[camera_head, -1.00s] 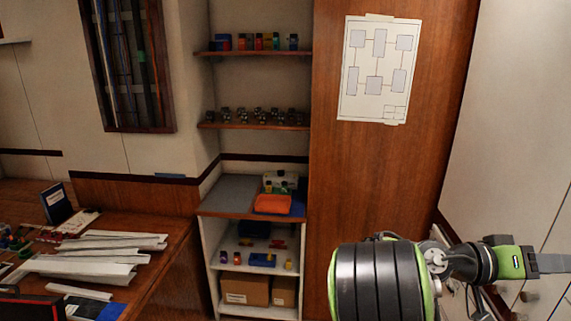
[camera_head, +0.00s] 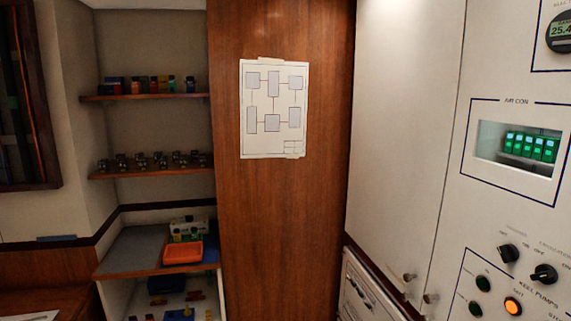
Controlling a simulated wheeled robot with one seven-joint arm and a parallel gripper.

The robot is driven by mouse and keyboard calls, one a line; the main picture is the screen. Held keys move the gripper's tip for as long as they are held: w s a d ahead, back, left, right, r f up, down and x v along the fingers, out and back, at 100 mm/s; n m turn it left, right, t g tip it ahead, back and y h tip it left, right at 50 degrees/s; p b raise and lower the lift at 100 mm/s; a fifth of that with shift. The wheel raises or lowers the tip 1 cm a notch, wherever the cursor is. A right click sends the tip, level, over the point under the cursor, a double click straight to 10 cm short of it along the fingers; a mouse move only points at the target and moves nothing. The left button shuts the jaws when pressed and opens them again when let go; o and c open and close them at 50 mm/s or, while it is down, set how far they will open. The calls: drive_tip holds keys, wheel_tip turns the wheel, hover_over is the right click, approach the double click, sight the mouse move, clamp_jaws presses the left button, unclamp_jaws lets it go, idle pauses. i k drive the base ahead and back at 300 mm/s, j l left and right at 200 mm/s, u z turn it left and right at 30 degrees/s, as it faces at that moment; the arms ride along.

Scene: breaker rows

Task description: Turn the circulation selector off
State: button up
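A white control panel (camera_head: 500,215) fills the right side of the head view. Two black rotary knobs sit low on it. The right knob (camera_head: 543,274) lies below small lettering that seems to read circulation, so it looks like the circulation selector. The left knob (camera_head: 508,253) sits under another small label. The position words around both knobs are too small to read surely, so I cannot tell the setting. My gripper and arm are not in view.
An orange lit button (camera_head: 513,306) and dark round buttons (camera_head: 483,284) sit below the knobs. A recessed window with green-lit breakers (camera_head: 528,146) is above. Pale cabinet doors (camera_head: 405,130) with small round knobs stand left of the panel. Shelves (camera_head: 150,172) are at the left.

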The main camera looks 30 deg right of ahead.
sight(546, 274)
drive_tip(key=l+z, duration=0.2)
drive_tip(key=z, duration=2.5)
